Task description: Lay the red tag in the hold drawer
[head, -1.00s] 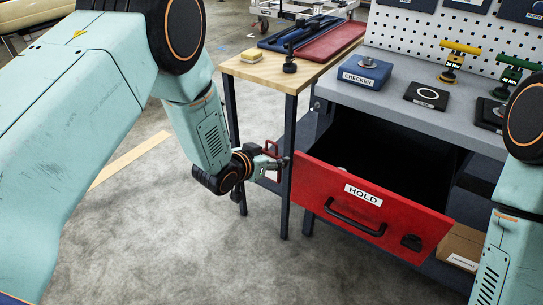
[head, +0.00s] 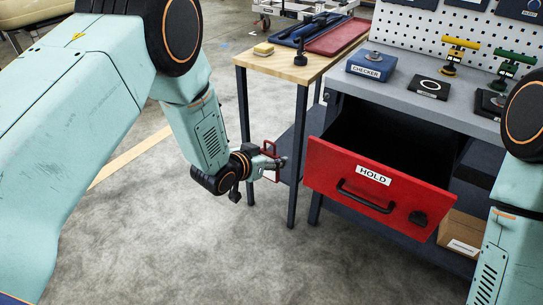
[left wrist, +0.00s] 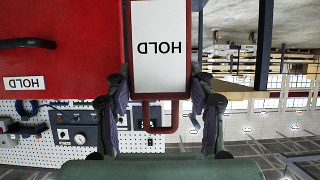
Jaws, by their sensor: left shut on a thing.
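The red tag (head: 270,168) is a red-framed piece in my left gripper (head: 279,162). The left wrist view shows the tag (left wrist: 160,47) close up, with a white face reading HOLD upside down and a red loop between the two fingers. My left gripper (left wrist: 159,100) is shut on that loop. The hold drawer (head: 330,165) has a red front, a black handle and a HOLD label, and is pulled open. The tag hangs outside the drawer, just left of its front in the head view. The drawer's floor is dark. My right gripper is out of view.
A wooden-topped side table (head: 290,68) stands left of the drawer, its dark legs behind my gripper. The grey bench top (head: 400,90) above the drawer holds a blue CHECKER block (head: 371,66) and stands. A cardboard box (head: 462,232) sits below. The floor at left is clear.

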